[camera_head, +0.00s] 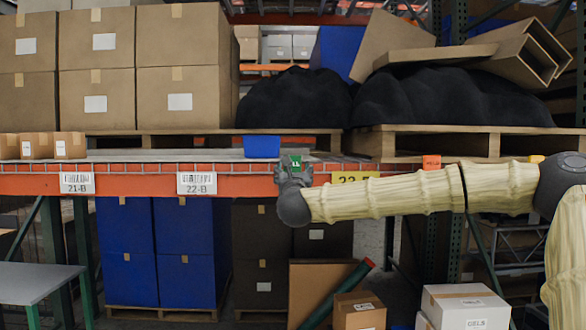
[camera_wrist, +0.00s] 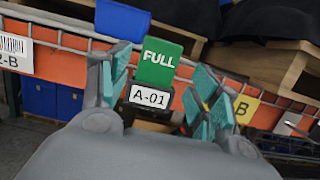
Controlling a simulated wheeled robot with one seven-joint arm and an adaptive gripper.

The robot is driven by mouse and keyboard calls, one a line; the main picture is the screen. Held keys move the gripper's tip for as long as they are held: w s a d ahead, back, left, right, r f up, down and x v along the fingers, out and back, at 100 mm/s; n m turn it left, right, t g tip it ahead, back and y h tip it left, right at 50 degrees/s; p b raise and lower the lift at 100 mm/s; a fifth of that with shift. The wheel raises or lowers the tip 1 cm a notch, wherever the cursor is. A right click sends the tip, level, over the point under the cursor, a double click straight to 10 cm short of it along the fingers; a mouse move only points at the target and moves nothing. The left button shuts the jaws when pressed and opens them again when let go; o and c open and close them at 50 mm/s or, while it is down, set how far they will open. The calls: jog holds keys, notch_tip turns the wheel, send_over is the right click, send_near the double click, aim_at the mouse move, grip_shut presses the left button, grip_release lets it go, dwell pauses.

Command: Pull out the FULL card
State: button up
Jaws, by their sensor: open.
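The green FULL card (camera_wrist: 160,62) stands upright in a dark holder labelled A-01 (camera_wrist: 149,96) on the orange shelf beam. My gripper (camera_wrist: 160,88) is open, with one teal-padded finger to the left of the card and one to the right. A gap shows on the left side of the card, and no finger visibly grips it. In the head view my gripper (camera_head: 294,172) is at the shelf beam, and a small part of the green card (camera_head: 296,163) shows between its fingers. The gripper hides most of the holder there.
A blue bin (camera_head: 262,146) sits on the shelf just left of the card. The orange beam (camera_head: 130,185) carries white labels and a yellow label (camera_head: 352,177). A wire lip runs along its top edge. Cardboard boxes (camera_head: 100,60) and black-wrapped loads stand on pallets behind.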

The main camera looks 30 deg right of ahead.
jog(key=shift+p+x, duration=0.6)
jog(key=shift+x, duration=0.3)
jog(key=shift+w+d+b, duration=0.15)
jog(key=shift+w+b, duration=0.15)
jog(key=shift+b, duration=0.3)
jog(key=shift+b+x, duration=0.65)
jog(key=shift+x, duration=1.3)
jog(key=shift+w+d+r, duration=0.2)
jog(key=shift+w+d, duration=0.1)
jog(key=shift+w, duration=0.15)
jog(key=c, duration=0.9)
jog(key=shift+c, duration=0.2)
jog(key=shift+r, duration=0.2)
